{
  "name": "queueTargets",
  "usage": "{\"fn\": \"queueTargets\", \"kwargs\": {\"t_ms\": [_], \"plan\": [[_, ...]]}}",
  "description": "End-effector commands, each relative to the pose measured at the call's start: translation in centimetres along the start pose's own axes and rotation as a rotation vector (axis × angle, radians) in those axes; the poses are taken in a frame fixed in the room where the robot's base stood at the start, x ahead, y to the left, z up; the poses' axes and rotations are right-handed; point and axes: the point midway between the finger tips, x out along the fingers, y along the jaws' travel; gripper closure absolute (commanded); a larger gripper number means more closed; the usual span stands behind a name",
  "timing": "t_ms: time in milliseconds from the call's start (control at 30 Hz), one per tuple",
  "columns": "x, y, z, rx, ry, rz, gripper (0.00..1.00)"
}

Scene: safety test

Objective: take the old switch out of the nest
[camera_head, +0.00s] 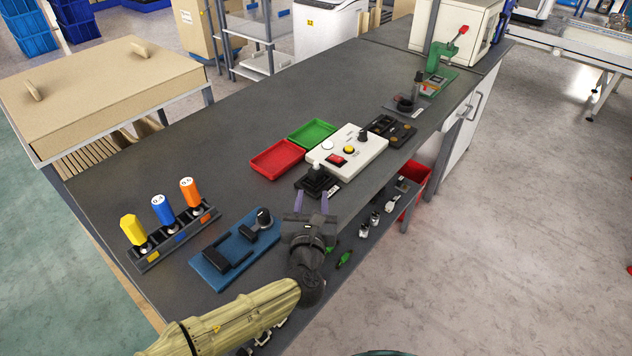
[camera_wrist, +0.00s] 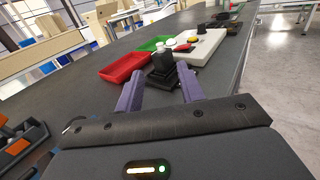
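A black block-shaped fixture (camera_head: 317,180) with a pale-topped part standing in it sits on the bench just beyond my gripper; it looks like the nest with a switch in it, though I cannot tell for sure. In the wrist view the same black fixture (camera_wrist: 168,75) stands ahead, between and beyond the fingertips, with a light grey top (camera_wrist: 163,52). My gripper (camera_head: 311,202) is open with its two purple fingers apart. Nothing is between the fingers in the wrist view (camera_wrist: 161,88), and they do not appear to touch the fixture.
Behind the fixture are a white panel (camera_head: 362,146) with buttons and a knob, a red tray (camera_head: 277,160) and a green tray (camera_head: 311,133). A blue holder (camera_head: 218,271) with black parts and a screwdriver rack (camera_head: 172,238) stand left. A green press (camera_head: 440,60) stands farther back.

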Motion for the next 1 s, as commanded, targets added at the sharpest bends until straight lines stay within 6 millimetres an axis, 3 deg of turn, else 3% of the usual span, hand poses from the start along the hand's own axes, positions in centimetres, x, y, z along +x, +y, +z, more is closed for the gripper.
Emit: {"fn": "queueTargets", "kwargs": {"t_ms": [500,1000], "plan": [[8.6,-0.3,0.2,0.001,0.000,-0.006,0.62],[9.9,-0.3,0.2,0.002,0.000,-0.005,0.62]]}}
